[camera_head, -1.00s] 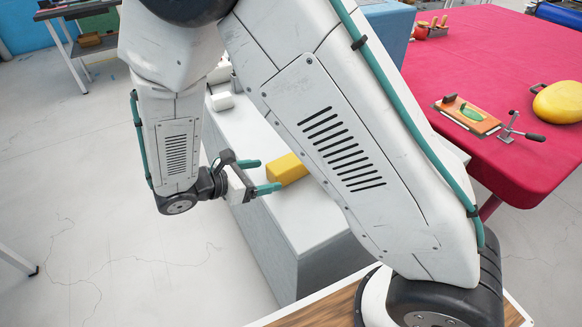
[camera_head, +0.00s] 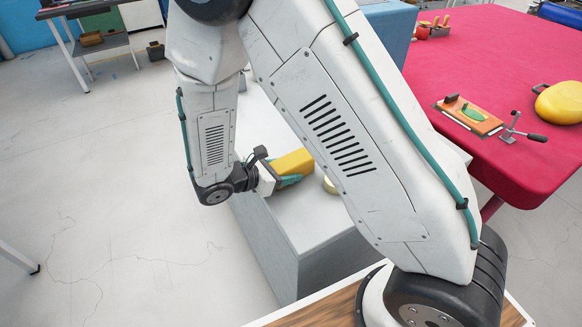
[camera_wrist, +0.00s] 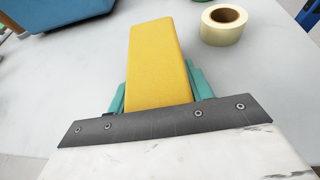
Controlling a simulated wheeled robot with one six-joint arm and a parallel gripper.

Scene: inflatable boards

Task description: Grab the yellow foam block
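The yellow foam block (camera_head: 294,162) lies on the grey-white bench top (camera_head: 315,215). In the wrist view the block (camera_wrist: 155,62) points away from me, its near end between my two teal fingers. My gripper (camera_head: 284,181) is at the near-left end of the block in the head view. In the wrist view my gripper (camera_wrist: 158,92) has one finger on each side of the block, close against it. I cannot tell whether both fingers press on it. The lower parts of the fingers are hidden behind the dark gripper plate.
A tape roll (camera_wrist: 223,24) stands right of the block, partly hidden by my arm in the head view (camera_head: 329,186). A blue object (camera_wrist: 62,8) is at the far left of the wrist view. A red-covered table (camera_head: 500,75) holds a clamp board (camera_head: 470,116) and a yellow pouch (camera_head: 560,102).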

